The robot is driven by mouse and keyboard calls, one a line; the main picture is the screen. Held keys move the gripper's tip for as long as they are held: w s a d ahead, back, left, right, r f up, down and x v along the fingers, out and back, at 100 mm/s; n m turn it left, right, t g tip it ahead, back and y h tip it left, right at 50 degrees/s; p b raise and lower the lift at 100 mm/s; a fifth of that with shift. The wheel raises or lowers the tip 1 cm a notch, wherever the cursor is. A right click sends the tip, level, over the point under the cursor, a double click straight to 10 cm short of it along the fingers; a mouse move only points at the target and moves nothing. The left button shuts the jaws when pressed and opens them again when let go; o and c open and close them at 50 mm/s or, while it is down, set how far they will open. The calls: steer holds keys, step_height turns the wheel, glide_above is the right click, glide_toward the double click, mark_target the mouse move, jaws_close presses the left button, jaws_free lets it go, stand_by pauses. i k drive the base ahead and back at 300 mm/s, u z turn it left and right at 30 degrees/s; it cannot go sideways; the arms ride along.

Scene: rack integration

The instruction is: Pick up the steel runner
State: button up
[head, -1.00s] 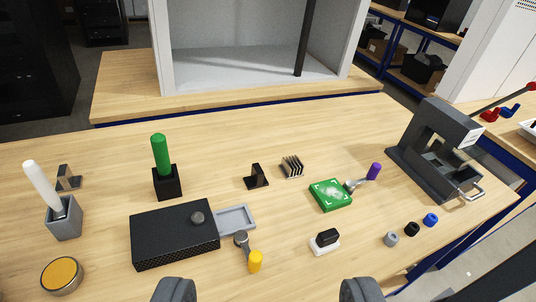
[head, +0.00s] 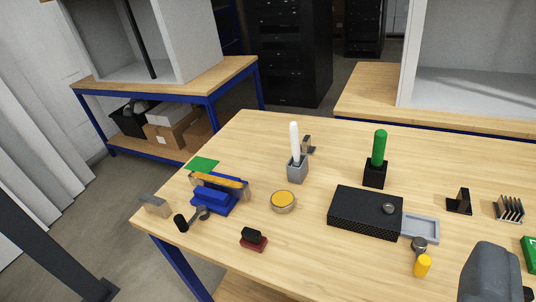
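In the head view a long bar (head: 219,182), with greyish ends and an orange-yellow stretch, lies on or behind a blue fixture (head: 212,201) near the left end of the bench. A small grey metal block (head: 155,206) stands at the bench's left edge. I cannot tell for sure which of these, if either, is the steel runner. One dark grey finger of my gripper (head: 490,271) shows at the bottom right, far to the right of both pieces. The other finger is not clearly visible, so the opening between them is hidden.
Near the blue fixture are a green sheet (head: 202,164), a dark-handled tool (head: 190,219), a dark red block (head: 253,239) and an orange-topped disc (head: 283,201). A white stick in a grey holder (head: 297,170) and a black box (head: 364,212) stand farther right.

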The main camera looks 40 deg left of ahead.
mark_target(218, 185)
steer(key=u, duration=4.05)
steer(key=k, duration=0.8)
steer(key=z, duration=1.6)
